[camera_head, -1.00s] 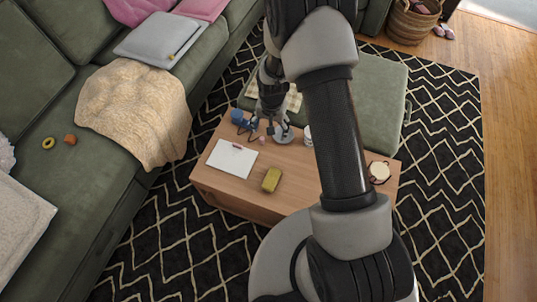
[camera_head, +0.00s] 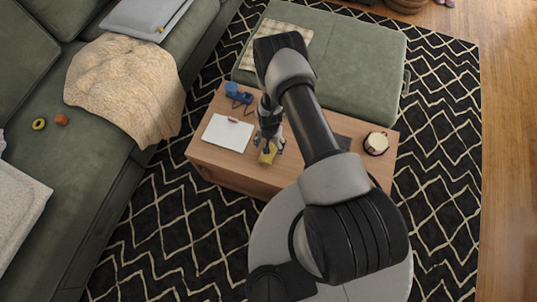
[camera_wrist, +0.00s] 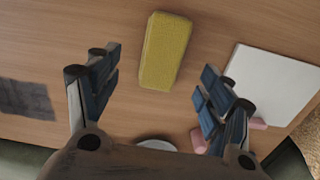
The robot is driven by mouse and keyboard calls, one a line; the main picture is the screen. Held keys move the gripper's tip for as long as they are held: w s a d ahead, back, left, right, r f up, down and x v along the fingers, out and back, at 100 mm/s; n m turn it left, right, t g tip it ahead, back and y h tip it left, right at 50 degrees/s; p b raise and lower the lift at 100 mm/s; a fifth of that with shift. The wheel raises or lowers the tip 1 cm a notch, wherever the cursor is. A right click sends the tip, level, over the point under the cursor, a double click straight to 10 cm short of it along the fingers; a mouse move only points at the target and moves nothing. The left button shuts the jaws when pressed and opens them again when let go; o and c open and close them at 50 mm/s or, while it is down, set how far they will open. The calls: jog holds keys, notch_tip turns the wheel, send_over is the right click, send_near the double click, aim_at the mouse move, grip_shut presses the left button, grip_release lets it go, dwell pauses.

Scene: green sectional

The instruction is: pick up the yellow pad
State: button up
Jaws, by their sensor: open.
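The yellow pad (camera_wrist: 165,50) is a thick block lying on the wooden coffee table (camera_head: 215,163). In the wrist view it lies beyond and between my open fingers, touching neither. My gripper (camera_wrist: 155,92) is open and empty, with a blue-padded finger on each side. In the head view my gripper (camera_head: 269,146) is over the table at the pad (camera_head: 267,156), which is partly hidden by it.
A white sheet (camera_head: 228,133) lies left of the pad, with a blue object (camera_head: 238,94) behind it. A round cream-topped item (camera_head: 376,143) stands at the table's right. A dark flat cloth (camera_wrist: 25,99) lies on the table. The green sofa (camera_head: 60,170) is at left.

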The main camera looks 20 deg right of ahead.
jog(key=shift+w+a+f+b, duration=0.1)
jog(key=shift+f+b, duration=0.7)
jog(key=shift+f, duration=1)
jog(key=shift+a+f+b, duration=0.1)
jog(key=shift+f+b, duration=0.7)
jog(key=shift+f, duration=1)
jog(key=shift+c, duration=0.2)
jog(key=c, duration=1)
jog(key=shift+r, duration=0.15)
notch_tip(320, 180, up, 20)
jog(key=p, duration=0.7)
